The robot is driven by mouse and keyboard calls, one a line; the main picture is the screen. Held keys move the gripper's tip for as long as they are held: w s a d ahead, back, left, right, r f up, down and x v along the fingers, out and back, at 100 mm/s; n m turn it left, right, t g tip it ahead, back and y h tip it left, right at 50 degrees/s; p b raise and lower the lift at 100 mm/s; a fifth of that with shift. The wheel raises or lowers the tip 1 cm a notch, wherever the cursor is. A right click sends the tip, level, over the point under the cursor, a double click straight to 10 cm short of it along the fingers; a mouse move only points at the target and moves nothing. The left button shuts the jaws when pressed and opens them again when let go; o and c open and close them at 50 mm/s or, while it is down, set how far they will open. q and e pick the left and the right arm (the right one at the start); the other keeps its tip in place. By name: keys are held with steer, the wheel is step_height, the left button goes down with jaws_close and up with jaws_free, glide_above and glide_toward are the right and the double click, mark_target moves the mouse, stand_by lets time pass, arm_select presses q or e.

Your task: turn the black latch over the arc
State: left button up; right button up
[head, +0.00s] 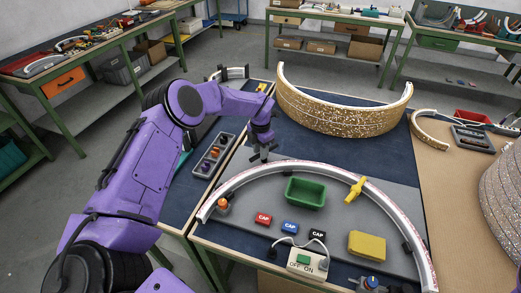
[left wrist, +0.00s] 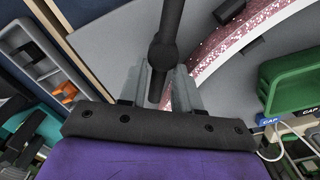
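A white-edged arc (head: 290,166) curves over the grey board, with a yellow latch (head: 355,189) across its right part. My left gripper (head: 259,156) points down at the arc's far left side. In the left wrist view a black latch (left wrist: 164,52), a bar with a round knob, runs between the two fingers of my left gripper (left wrist: 165,88). The fingers stand apart on either side of the bar, with a gap showing on its right. The pink glittery arc (left wrist: 215,58) passes just to the right. In the head view my gripper largely hides the black latch. My right gripper is not seen.
A green bin (head: 305,192), small CAP blocks (head: 263,218), a yellow block (head: 367,245) and a switch box (head: 306,262) lie inside the arc. A tall gold glitter arc (head: 340,112) stands behind. A parts tray (head: 212,157) is to the left.

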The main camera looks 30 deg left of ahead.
arm_select(q)
steer(key=shift+w+d+f+n+b, duration=0.15)
steer(key=shift+n+b, duration=0.25)
steer(key=shift+b, duration=0.4)
steer(key=n+b, duration=0.2)
steer(key=b, duration=0.1)
steer(key=n+b, duration=0.2)
steer(key=n, duration=0.1)
steer(key=d+n+b, duration=0.1)
steer(key=n+b, duration=0.1)
steer(key=b, duration=0.1)
steer(key=shift+f+n+b, duration=0.1)
steer(key=shift+n+b, duration=0.2)
steer(key=n+b, duration=0.2)
steer(key=n, duration=0.1)
steer(key=shift+w+d+b, duration=0.15)
steer(key=shift+b, duration=0.2)
steer(key=shift+w+d+r+n+b, duration=0.1)
steer(key=shift+r+n+b, duration=0.15)
steer(key=shift+n+b, duration=0.65)
steer(key=o, duration=0.8)
steer(key=shift+c, duration=0.2)
steer(key=shift+w+f, duration=0.1)
steer(key=shift+f, duration=0.05)
